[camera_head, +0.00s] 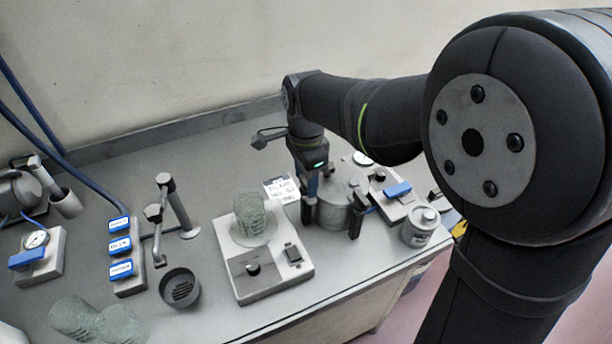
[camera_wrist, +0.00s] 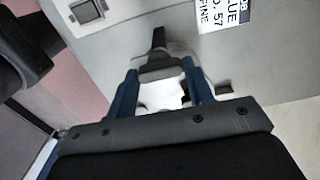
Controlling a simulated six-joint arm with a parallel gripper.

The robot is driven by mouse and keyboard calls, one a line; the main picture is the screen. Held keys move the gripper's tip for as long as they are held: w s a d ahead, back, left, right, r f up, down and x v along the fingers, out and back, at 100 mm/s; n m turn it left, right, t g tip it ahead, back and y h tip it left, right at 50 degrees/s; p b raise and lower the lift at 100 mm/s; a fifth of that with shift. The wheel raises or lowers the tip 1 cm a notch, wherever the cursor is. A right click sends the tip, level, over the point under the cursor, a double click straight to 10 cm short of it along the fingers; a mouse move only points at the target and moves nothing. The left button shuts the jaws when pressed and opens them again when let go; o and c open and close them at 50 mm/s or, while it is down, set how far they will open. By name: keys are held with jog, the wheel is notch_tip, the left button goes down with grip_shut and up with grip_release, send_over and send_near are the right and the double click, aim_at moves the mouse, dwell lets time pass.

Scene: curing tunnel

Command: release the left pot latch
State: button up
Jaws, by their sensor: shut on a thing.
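The grey metal pot (camera_head: 335,213) stands near the right end of the bench in the head view. Its dark left latch (camera_head: 308,212) is on the pot's left side and its right latch (camera_head: 356,222) is on the right side. My gripper (camera_head: 311,188) points down at the left latch and is shut on it. In the wrist view, the blue fingers of my gripper (camera_wrist: 160,92) stand on either side of the dark latch lever (camera_wrist: 158,40). The fingers hide part of the latch, so its exact angle is unclear.
A white machine (camera_head: 262,284) with a green textured lump (camera_head: 249,215) stands just left of the pot. A lettered card (camera_head: 282,190) is behind it. A blue-handled device (camera_head: 397,190) and a small can (camera_head: 420,228) crowd the right. Open bench lies at the back left.

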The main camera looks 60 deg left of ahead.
jog(key=o, duration=1)
jog(key=shift+r, duration=0.1)
notch_tip(320, 180, up, 17)
jog(key=shift+r, duration=0.15)
notch_tip(320, 180, down, 18)
jog(key=shift+r, duration=0.25)
dwell(0.5)
